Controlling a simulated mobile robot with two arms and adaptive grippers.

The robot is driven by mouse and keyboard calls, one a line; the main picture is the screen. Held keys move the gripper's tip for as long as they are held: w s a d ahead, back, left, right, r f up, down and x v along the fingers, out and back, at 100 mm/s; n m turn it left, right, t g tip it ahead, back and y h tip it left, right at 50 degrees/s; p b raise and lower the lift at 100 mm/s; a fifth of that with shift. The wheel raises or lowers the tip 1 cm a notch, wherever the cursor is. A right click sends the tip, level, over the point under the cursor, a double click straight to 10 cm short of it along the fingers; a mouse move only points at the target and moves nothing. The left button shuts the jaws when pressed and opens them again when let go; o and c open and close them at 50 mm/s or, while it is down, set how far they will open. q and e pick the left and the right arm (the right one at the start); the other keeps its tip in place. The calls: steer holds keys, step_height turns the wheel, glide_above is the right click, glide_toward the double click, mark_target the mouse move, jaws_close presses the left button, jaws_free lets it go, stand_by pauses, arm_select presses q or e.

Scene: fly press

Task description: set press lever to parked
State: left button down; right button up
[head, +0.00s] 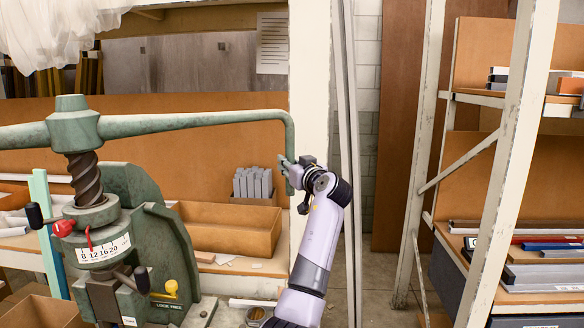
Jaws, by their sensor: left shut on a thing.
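The fly press (140,225) stands at the left of the head view, with a thick dark screw under a grey-green hub (70,118). The press lever (205,120) runs from the hub to the right and bends down into a vertical end piece. Its other arm runs out of view at the left. My left gripper (289,174) is shut on the lower part of that vertical end; the fingers hide part of it. A red pointer (88,238) sits by a numbered scale (103,248) on the press collar. My right gripper is not in view.
A brown open box (228,240) and several grey blocks (254,183) sit on the bench behind the lever. A yellow knob (171,287) is low on the press.

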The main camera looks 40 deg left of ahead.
arm_select(q)
steer(key=c, duration=1.8)
jaws_free()
steer(key=shift+a+f, duration=0.1)
steer(key=shift+f, duration=0.15)
steer(key=shift+o, duration=1.2)
steer(key=shift+a+f, duration=0.1)
steer(key=shift+a, duration=0.15)
steer(key=shift+o, duration=0.8)
steer(key=shift+d, duration=0.15)
steer(key=v, duration=1.2)
